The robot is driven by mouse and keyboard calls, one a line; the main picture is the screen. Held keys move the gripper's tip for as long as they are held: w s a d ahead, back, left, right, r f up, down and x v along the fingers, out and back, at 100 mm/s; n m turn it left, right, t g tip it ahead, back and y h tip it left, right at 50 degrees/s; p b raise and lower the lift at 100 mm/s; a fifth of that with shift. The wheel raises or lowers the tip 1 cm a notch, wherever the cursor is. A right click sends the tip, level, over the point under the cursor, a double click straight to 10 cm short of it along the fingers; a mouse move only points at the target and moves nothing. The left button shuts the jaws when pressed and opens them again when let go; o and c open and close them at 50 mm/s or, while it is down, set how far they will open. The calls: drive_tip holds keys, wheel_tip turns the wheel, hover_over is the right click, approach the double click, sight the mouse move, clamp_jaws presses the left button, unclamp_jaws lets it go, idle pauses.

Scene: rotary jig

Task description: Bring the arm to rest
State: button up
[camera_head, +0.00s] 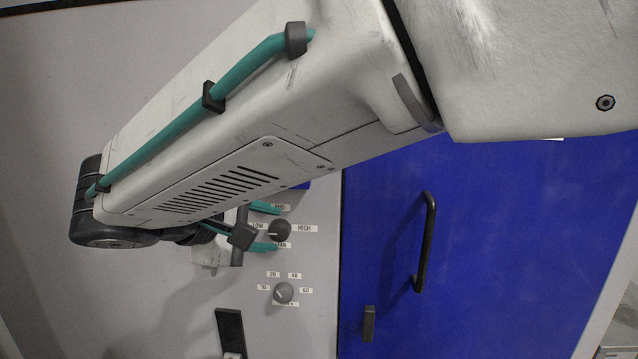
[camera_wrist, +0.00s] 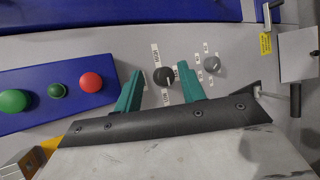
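My arm reaches across the head view from the upper right to the panel at lower left. My gripper (camera_head: 276,229) is at its end, close to the panel. Its two teal fingers stand apart with a dark knob (camera_head: 280,231) between or just beyond their tips; I cannot tell if they touch it. The wrist view also shows my gripper (camera_wrist: 160,69) open, with the dark knob (camera_wrist: 164,77) framed between the fingers. The knob has LOW and HIGH labels around it.
A grey knob (camera_head: 284,292) with number labels sits below the dark one. A blue door (camera_head: 490,230) with a black handle (camera_head: 426,240) is to the right. The wrist view shows a red button (camera_wrist: 91,82), a green button (camera_wrist: 13,101) and a yellow tag (camera_wrist: 266,44).

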drive_tip(key=s+d+f+m+g+y, duration=0.1)
drive_tip(key=s+d+f+m+g, duration=0.15)
drive_tip(key=d, duration=0.65)
drive_tip(key=s+d+f+m+g+y, duration=0.15)
drive_tip(key=d+g, duration=0.25)
drive_tip(key=d, duration=0.5)
drive_tip(key=s+d+f+m+g+y, duration=0.1)
drive_tip(key=s+d+f+m+y, duration=0.1)
drive_tip(key=s+d+m, duration=0.3)
drive_tip(key=s+d+f+m+g+y, duration=0.1)
drive_tip(key=s+d+f+m+y, duration=0.1)
drive_tip(key=s+d, duration=0.8)
drive_tip(key=d+m+y, duration=0.1)
drive_tip(key=d+m, duration=0.1)
drive_tip(key=shift+d+f+m, duration=0.15)
drive_tip(key=shift+d+m, duration=0.15)
drive_tip(key=shift+m, duration=0.1)
